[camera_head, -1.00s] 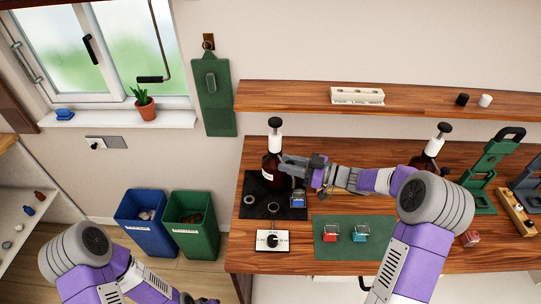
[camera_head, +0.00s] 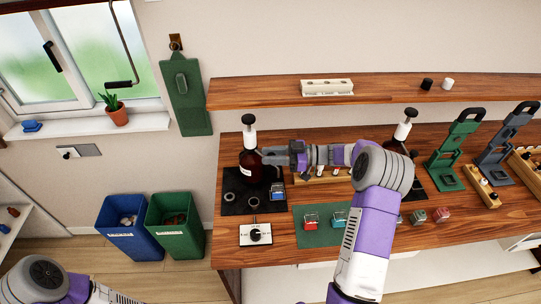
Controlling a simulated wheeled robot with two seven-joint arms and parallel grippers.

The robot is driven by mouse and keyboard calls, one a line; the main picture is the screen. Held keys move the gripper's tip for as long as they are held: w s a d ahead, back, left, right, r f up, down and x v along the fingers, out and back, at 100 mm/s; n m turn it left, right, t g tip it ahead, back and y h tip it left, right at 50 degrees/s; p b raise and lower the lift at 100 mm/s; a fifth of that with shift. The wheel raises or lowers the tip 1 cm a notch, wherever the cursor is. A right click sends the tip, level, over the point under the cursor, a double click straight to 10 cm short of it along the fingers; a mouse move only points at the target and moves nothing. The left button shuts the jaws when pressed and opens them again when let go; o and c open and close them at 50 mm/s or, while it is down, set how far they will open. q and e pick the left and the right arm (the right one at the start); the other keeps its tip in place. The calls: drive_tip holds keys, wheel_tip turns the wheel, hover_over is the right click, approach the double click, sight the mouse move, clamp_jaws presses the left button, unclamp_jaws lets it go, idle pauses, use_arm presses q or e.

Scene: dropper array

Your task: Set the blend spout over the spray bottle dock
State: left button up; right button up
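A dark brown bottle (camera_head: 250,166) with a white neck and black top (camera_head: 249,122) stands upright on a black mat (camera_head: 233,205) at the left of the bench. Dark rings (camera_head: 254,202) lie on the mat. A white box with a black knob (camera_head: 256,235) sits in front of it; its lettering is too small to read. I cannot tell which part is the blend spout or the dock. My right gripper (camera_head: 264,157) reaches in from the right, its fingertips at the bottle's right side. Whether it touches or grips the bottle is unclear. My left gripper is out of view.
A blue item (camera_head: 278,191) sits on the mat's right edge. A green mat (camera_head: 308,237) holds red and light-blue items. A second pump bottle (camera_head: 403,130) stands behind my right arm. A shelf (camera_head: 380,90) runs above. Blue and green bins (camera_head: 177,240) stand left of the bench.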

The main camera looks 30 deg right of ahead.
drive_tip(key=o, duration=0.3)
drive_tip(key=shift+w+r, duration=0.1)
drive_tip(key=shift+r, duration=0.2)
drive_tip(key=shift+f, duration=0.1)
drive_tip(key=shift+d, duration=0.1)
drive_tip(key=v, duration=0.7)
drive_tip(key=shift+d, duration=0.2)
